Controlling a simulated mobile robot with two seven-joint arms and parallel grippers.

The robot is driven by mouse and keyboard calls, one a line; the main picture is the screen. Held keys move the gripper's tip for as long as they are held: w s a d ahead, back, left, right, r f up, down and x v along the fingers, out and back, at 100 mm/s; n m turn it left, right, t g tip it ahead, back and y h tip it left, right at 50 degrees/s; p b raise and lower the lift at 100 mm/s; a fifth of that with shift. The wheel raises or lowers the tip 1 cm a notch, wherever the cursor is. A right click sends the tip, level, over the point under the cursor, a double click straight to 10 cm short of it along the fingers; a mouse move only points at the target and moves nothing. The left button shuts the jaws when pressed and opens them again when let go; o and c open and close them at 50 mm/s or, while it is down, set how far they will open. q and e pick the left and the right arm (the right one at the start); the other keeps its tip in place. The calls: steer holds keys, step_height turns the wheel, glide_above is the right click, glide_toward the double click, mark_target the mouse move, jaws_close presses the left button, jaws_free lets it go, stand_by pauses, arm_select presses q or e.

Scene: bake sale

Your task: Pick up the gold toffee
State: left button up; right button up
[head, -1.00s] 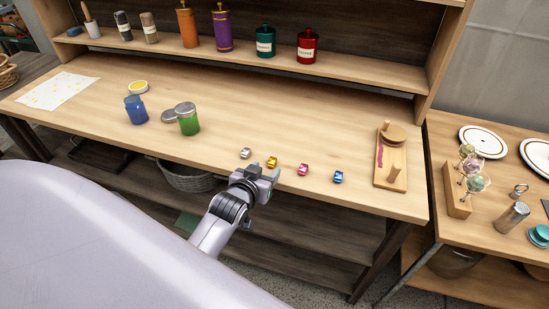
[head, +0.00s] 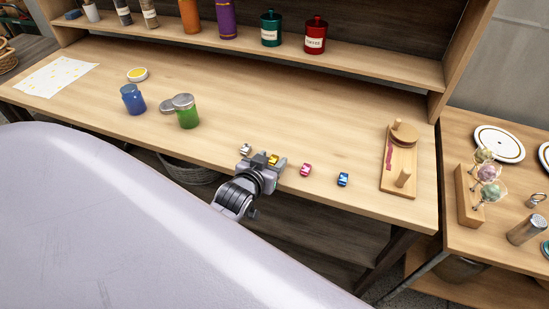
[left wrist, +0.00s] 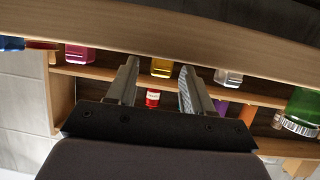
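The gold toffee (head: 273,160) lies near the front edge of the wooden table, partly hidden by my left gripper (head: 265,161) in the head view. The left gripper is open at the table's front edge, its fingers pointing towards the toffee. In the left wrist view the gold toffee (left wrist: 161,67) shows in the gap between the two spread fingers (left wrist: 159,72), around the level of their tips. Nothing is held. Whether a finger touches the toffee I cannot tell. My right gripper is in neither view.
A silver toffee (head: 246,149) lies close on the left, a pink toffee (head: 306,169) and a blue toffee (head: 343,179) on the right. A green jar (head: 186,113) and a blue jar (head: 132,100) stand further left. A wooden board (head: 398,165) lies at the right. The table's middle is clear.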

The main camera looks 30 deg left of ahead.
arm_select(q)
steer(key=c, duration=0.6)
steer(key=shift+c, duration=0.2)
